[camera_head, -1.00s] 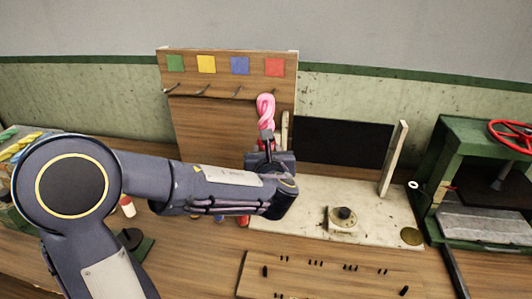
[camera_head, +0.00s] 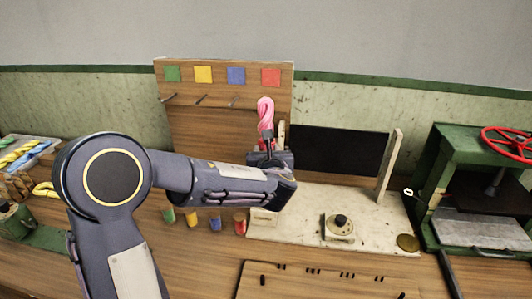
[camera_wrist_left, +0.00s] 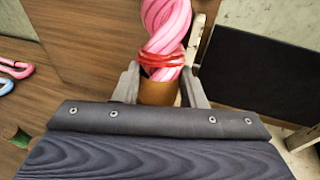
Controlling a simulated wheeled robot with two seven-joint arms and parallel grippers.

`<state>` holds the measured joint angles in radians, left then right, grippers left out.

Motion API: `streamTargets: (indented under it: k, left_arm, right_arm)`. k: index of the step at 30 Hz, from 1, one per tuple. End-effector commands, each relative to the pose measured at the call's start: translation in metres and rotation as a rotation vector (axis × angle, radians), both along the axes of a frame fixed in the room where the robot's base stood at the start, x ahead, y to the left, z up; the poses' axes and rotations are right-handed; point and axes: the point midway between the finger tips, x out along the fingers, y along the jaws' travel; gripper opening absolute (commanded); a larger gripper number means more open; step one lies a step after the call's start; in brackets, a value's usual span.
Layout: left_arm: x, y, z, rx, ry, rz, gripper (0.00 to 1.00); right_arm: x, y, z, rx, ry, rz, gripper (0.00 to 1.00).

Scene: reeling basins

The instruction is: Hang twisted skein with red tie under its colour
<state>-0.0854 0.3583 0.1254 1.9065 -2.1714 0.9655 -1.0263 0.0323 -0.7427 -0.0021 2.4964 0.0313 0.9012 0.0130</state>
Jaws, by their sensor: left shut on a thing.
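The twisted skein (camera_head: 265,112) is pink and stands upright in my left gripper (camera_head: 267,143), just below the red square (camera_head: 271,77) on the wooden board (camera_head: 205,130). In the left wrist view the skein (camera_wrist_left: 166,25) has a red tie (camera_wrist_left: 162,59) around its lower part, and the gripper fingers (camera_wrist_left: 160,88) are shut on it from both sides. Pegs stick out under the green, yellow and blue squares; a peg under the red square is hidden behind the skein. My right gripper is not in view.
A pale base plate (camera_head: 375,225) with an upright post (camera_head: 390,165) is to the right. A green press (camera_head: 450,170) stands far right. Yellow and blue skeins (camera_head: 22,150) lie far left.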

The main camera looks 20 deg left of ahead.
Motion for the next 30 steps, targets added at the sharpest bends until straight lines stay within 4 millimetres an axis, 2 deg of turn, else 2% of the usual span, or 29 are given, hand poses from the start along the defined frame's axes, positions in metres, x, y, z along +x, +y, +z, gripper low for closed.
streamTargets:
  k: [7, 30]
  left_arm:
    - [0.012, 0.003, -0.001, 0.001, -0.001, 0.001, 0.1]
    - [0.044, 0.012, -0.013, 0.0, -0.001, 0.0, 0.1]
  right_arm:
    - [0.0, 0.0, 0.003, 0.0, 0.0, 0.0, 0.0]
    - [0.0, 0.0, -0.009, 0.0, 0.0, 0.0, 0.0]
